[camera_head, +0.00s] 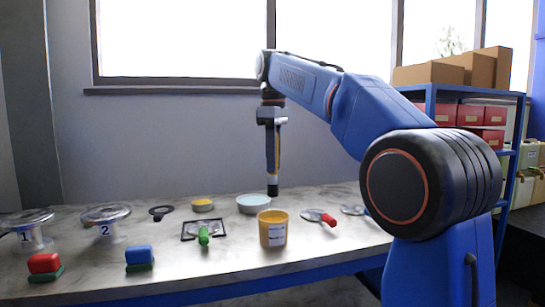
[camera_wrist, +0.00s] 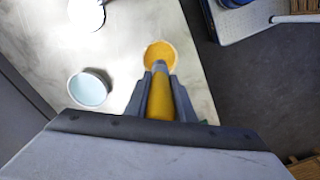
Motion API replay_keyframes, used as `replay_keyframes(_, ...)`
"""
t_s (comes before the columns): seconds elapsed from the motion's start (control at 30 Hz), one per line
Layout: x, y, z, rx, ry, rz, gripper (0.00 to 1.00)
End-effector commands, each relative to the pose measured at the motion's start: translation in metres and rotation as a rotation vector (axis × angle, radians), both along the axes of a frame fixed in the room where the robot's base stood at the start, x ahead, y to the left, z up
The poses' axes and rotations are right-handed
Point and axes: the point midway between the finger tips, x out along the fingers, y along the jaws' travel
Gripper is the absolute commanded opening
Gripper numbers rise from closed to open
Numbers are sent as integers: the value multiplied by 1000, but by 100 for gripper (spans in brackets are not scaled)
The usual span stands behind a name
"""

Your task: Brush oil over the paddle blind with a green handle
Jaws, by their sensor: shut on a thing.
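The paddle blind with the green handle (camera_head: 204,237) lies on the table in a black square frame, its handle toward me. My gripper (camera_head: 272,122) points down above the back of the table and is shut on a brush with a yellow handle (camera_wrist: 160,105). The brush hangs upright with its dark end (camera_head: 273,190) low in front of the light blue bowl (camera_head: 253,203); I cannot tell the exact height. A yellow pot (camera_head: 272,234) with a white label stands right of the blind. In the wrist view, the brush's far end overlaps the yellow pot's opening (camera_wrist: 160,50).
A red-handled paddle blind (camera_head: 321,217) lies right of the pot. Flanged vessels marked 1 (camera_head: 27,238) and 2 (camera_head: 105,230) stand at the left, near red (camera_head: 44,263) and blue (camera_head: 139,254) blocks. A yellow bowl (camera_head: 202,205) and black ring (camera_head: 160,212) are at the back.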

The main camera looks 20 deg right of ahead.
Motion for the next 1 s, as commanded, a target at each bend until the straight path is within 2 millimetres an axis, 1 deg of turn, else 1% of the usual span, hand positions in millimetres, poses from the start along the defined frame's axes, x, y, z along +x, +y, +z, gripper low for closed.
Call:
replay_keyframes(0.3,0,0,-26,0,1,0,0)
replay_keyframes(1.0,0,0,-81,0,1,0,0)
